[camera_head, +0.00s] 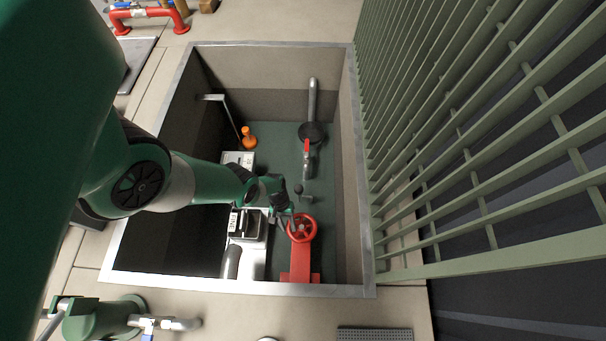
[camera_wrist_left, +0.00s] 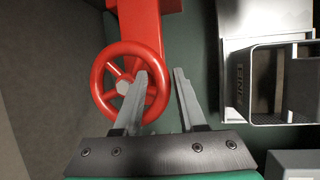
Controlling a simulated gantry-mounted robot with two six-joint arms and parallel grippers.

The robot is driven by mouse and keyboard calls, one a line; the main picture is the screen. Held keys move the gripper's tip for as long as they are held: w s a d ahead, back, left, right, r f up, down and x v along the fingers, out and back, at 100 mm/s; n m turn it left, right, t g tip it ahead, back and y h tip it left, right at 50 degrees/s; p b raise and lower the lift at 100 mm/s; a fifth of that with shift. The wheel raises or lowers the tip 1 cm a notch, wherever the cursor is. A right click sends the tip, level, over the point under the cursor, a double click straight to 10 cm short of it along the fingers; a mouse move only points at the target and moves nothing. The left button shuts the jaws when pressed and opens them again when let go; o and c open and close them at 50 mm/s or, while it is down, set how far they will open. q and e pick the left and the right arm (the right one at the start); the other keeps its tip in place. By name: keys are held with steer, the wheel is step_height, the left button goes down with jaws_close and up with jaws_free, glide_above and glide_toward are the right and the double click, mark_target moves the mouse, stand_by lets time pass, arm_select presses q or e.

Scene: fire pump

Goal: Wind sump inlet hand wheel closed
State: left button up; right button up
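The sump inlet hand wheel (camera_head: 302,228) is a red spoked wheel on a red stand inside the sump pit, at the lower middle of the head view. It also shows in the left wrist view (camera_wrist_left: 98,88), with a pale hub. My left gripper (camera_head: 291,213) reaches down into the pit at the wheel. In the left wrist view its two fingers (camera_wrist_left: 160,76) are apart. One finger overlaps the wheel's face and the other lies beyond the rim, with part of the rim between them. Contact cannot be told. My right gripper is not in view.
The pit has a metal rim (camera_head: 365,200). Beside the wheel stands a box-like unit (camera_head: 246,224), also in the left wrist view (camera_wrist_left: 270,80). A pipe with a red lever (camera_head: 307,150) and an orange float (camera_head: 249,138) lie farther back. A green slatted grating (camera_head: 480,130) stands right.

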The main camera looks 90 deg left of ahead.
arm_select(q)
steer(key=p+v, duration=0.9)
steer(key=v, duration=0.2)
steer(key=shift+a+r, duration=0.15)
steer(key=shift+r, duration=0.1)
